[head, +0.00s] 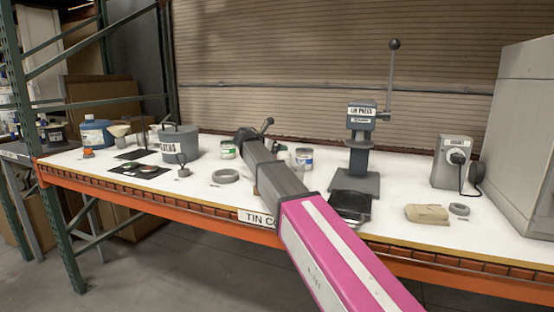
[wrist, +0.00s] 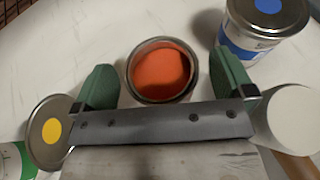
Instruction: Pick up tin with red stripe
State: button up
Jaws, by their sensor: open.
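In the wrist view an open tin (wrist: 160,76) shows from above, with orange-red contents inside a metal rim. Its outer side is hidden, so no stripe can be read. My gripper (wrist: 163,80) is open, its green fingers to the left and right of this tin, with a gap on each side. The height of the fingers against the rim cannot be told. A tin with a blue band (wrist: 240,50) and blue-dotted lid stands at upper right. A lid with a yellow dot (wrist: 48,131) is at left, near a green label (wrist: 18,160).
In the wrist view a white round-topped thing (wrist: 292,115) lies close to the right finger. In the head view tins (head: 227,149) (head: 304,157) show beside my arm. A grey pot (head: 180,143) is left, the lid press (head: 360,150) right, on the white bench (head: 207,192).

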jog(key=shift+w+d+f, duration=0.1)
jog(key=shift+w+d, duration=0.05)
jog(key=shift+w, duration=0.05)
jog(key=c, duration=1)
jog(key=shift+c, duration=0.2)
jog(key=s+a+r, duration=0.2)
jog(key=a+r, duration=0.9)
jog(key=shift+s, duration=0.3)
dwell(0.4)
